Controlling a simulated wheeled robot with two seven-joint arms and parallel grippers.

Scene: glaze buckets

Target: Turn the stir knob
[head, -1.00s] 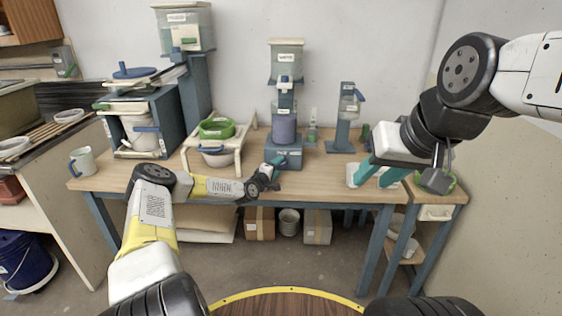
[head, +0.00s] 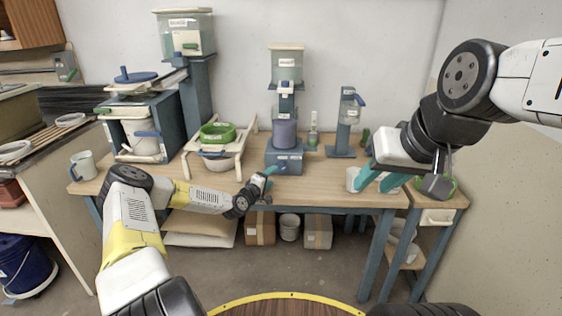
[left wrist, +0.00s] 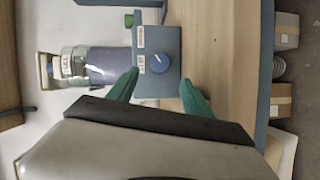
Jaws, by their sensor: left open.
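The stir knob (left wrist: 159,62) is a round blue dial with a pale pointer mark, seen in the left wrist view on the front of a blue-grey base box (left wrist: 157,42). In the head view this base (head: 285,157) stands on the bench under a purple-grey bucket (head: 284,133); I cannot make out the knob there. My left gripper (head: 268,178) is open in front of the base. In the left wrist view its teal fingertips (left wrist: 157,76) lie on either side of the knob, apart from it. My right gripper (head: 378,182) is open at the bench's right end.
White cups (head: 354,180) stand close behind my right gripper. A white rack (head: 190,150) with a green-rimmed bowl (head: 217,133) stands left of the base, and a blue-grey stand (head: 346,130) stands to its right. The bench front (head: 310,185) is clear.

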